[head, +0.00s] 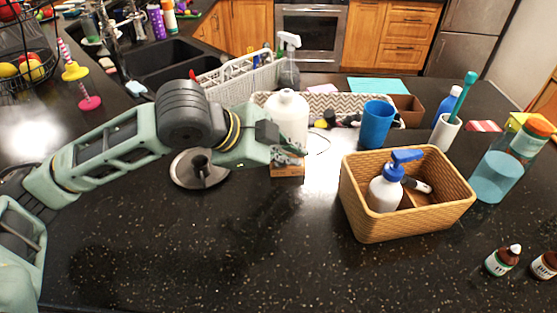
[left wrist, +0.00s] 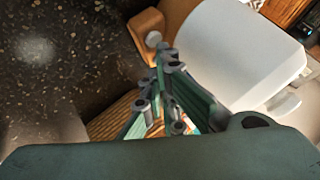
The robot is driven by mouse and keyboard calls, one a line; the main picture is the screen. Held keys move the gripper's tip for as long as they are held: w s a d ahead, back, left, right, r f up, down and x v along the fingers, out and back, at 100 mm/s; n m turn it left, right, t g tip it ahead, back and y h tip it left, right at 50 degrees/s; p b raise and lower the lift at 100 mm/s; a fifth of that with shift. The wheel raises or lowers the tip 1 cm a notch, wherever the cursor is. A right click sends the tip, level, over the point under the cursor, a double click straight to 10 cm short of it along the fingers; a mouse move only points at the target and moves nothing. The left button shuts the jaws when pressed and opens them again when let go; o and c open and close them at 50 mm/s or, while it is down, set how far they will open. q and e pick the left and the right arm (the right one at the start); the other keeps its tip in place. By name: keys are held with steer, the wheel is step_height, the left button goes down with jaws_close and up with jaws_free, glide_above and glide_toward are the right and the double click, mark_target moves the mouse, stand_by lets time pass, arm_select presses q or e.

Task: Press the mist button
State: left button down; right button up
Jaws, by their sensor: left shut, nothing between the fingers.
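A white humidifier (head: 288,112) with a rounded top stands upright on a wooden base (head: 287,171) near the middle of the counter. In the left wrist view its white body (left wrist: 240,50) fills the upper right. The wooden base (left wrist: 145,24) carries a small round grey button (left wrist: 153,38). My left gripper (head: 287,156) is in front of the humidifier, just above the base. It is shut and empty. In the left wrist view the fingertips (left wrist: 167,52) are close to the button; I cannot tell whether they touch it. My right gripper is out of view.
A wicker basket (head: 405,223) with a pump bottle (head: 386,187) stands to the right. A blue cup (head: 376,124) is behind it. A round metal stand (head: 199,171) lies beneath my left forearm. The front left counter (head: 190,255) is clear.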

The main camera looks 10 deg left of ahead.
arm_select(q)
steer(key=shift+f, duration=0.3)
stand_by(0.4)
steer(key=shift+r+p, duration=0.75)
steer(key=shift+p, duration=0.3)
step_height(320, 180, up, 6)
steer(key=p, duration=0.7)
